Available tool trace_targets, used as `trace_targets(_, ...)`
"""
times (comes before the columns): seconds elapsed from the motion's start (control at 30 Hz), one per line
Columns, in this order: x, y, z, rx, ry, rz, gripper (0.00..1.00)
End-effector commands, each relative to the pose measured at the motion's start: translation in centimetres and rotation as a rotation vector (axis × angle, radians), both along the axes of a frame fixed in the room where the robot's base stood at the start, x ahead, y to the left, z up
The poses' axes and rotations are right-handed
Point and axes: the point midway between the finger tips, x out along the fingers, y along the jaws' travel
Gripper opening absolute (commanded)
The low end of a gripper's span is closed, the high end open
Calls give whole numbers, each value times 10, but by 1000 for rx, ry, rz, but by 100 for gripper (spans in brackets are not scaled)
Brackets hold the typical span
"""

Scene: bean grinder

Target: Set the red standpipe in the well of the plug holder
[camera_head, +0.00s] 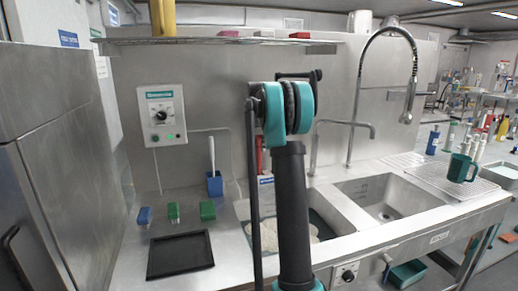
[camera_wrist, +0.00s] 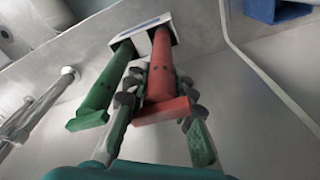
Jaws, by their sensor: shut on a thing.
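The red standpipe (camera_wrist: 163,70) is between my gripper's fingers (camera_wrist: 160,88) in the wrist view, and my gripper is shut on it. Its far end meets the pale plug holder (camera_wrist: 146,31); I cannot tell how deep it sits in the well. A green standpipe (camera_wrist: 104,84) stands beside it in the same holder, left of my left finger. In the head view a strip of the red standpipe (camera_head: 260,153) shows left of my arm, above the plug holder's edge (camera_head: 266,180). My arm hides the gripper and the green pipe there.
A blue brush pot (camera_head: 214,184), a black tray (camera_head: 180,254) and small blue and green blocks stand left. A shelf (camera_head: 220,41) runs above.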

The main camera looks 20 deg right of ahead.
Motion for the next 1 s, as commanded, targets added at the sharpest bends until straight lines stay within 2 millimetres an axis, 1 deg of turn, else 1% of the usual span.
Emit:
trace_targets(0.03, 0, 0, -5, 0, 0, 0, 0)
trace_targets(0.1, 0, 0, -7, 0, 0, 0, 0)
trace_targets(0.47, 0, 0, -10, 0, 0, 0, 0)
trace_targets(0.5, 0, 0, -10, 0, 0, 0, 29)
trace_targets(0.63, 0, 0, -10, 0, 0, 0, 45)
trace_targets(0.9, 0, 0, -10, 0, 0, 0, 45)
trace_targets(1.0, 0, 0, -6, 0, 0, 0, 45)
